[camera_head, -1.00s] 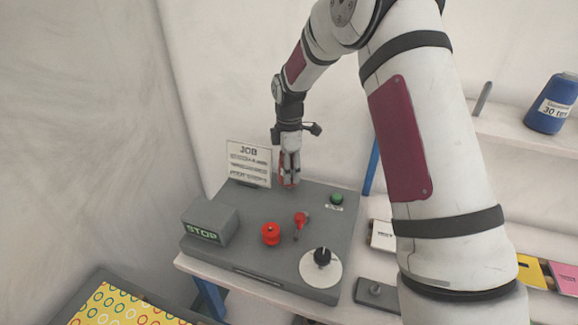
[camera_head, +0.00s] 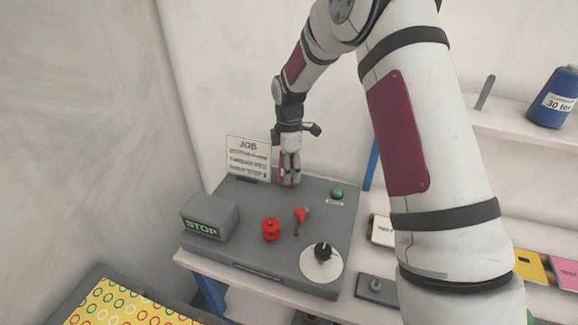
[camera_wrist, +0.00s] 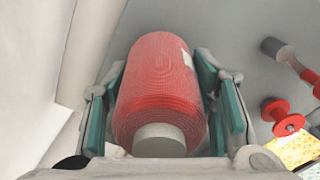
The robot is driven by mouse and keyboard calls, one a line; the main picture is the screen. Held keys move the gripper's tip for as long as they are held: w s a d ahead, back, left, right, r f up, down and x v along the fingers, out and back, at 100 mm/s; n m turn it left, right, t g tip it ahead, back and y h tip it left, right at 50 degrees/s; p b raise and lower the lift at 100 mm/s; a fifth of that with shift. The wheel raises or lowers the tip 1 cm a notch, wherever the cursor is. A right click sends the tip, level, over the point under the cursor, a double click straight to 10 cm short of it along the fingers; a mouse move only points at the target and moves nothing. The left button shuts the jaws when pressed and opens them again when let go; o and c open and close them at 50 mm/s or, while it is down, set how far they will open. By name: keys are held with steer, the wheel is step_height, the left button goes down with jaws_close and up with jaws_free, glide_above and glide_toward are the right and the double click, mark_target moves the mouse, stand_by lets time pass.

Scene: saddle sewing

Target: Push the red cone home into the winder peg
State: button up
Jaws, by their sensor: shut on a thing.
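The red cone (camera_wrist: 160,85) is a spool of red thread with a pale core end facing the wrist camera. My gripper (camera_wrist: 165,100) is shut on it, with green-lined fingers on both sides. In the head view my gripper (camera_head: 289,178) points down at the back of the grey machine box, beside the JOB card. Only slivers of the red cone show between the fingers there. The winder peg cannot be made out; the cone and fingers cover the spot beneath. I cannot tell how far the cone sits on a peg.
The JOB card (camera_head: 248,158) stands close left of my gripper. A blue cone (camera_head: 553,98) stands on the right shelf.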

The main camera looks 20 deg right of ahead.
steer(key=shift+f, duration=0.7)
steer(key=o, duration=1.4)
steer(key=shift+c, duration=0.2)
step_height(320, 180, up, 12)
steer(key=shift+r, duration=0.1)
